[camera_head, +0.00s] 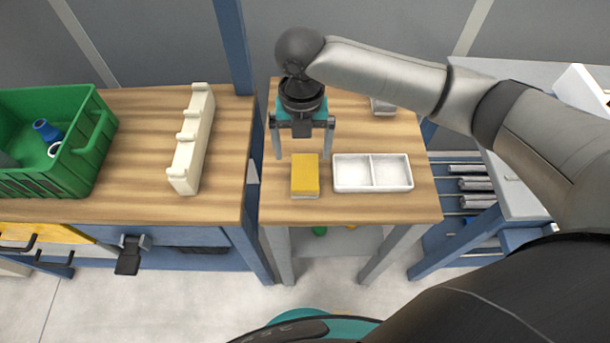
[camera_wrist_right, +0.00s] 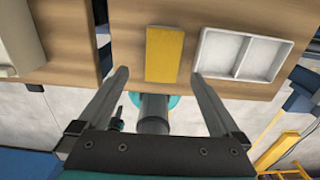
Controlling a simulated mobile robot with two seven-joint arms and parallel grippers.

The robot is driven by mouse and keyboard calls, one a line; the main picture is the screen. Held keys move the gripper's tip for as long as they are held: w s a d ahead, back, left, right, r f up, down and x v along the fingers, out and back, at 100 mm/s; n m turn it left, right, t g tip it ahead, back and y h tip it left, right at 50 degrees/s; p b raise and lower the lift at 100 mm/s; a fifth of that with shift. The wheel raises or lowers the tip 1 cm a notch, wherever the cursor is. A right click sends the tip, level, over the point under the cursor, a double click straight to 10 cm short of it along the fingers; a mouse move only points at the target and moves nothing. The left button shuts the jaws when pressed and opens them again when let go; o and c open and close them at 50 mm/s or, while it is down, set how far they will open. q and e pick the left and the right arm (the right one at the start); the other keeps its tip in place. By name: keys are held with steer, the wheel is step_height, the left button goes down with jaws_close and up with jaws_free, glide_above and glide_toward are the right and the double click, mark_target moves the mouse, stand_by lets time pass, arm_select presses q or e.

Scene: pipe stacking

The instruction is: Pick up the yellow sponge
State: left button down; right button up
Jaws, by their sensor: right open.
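The yellow sponge (camera_head: 305,173) lies on the small wooden table, just left of the white two-part tray (camera_head: 372,187). In the right wrist view the sponge (camera_wrist_right: 164,54) shows ahead of the fingers, near the table edge. My right gripper (camera_head: 306,157) is open and empty, with its fingers pointing down above the table around the sponge's far end. In the right wrist view its two fingertips (camera_wrist_right: 160,75) stand wide apart, and the sponge appears between them without visible contact. My left gripper is not in view.
A cream rack (camera_head: 193,140) and a green crate (camera_head: 60,140) with blue and white pipe parts stand on the left table. A narrow gap separates the tables. A small metal item (camera_head: 383,106) lies at the back of the small table.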

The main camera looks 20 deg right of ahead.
mark_target(305, 171)
step_height(305, 171, down, 4)
steer(key=shift+r+b, duration=0.1)
steer(key=shift+b, duration=0.2)
steer(key=f, duration=0.1)
steer(key=f+b, duration=0.1)
steer(key=f, duration=0.3)
steer(key=shift+d+f, duration=0.15)
steer(key=shift+d, duration=0.15)
steer(key=c, duration=1.3)
steer(key=shift+o, duration=0.2)
steer(key=shift+r, duration=0.2)
step_height(305, 171, up, 20)
steer(key=p, duration=0.4)
steer(key=shift+f, duration=0.1)
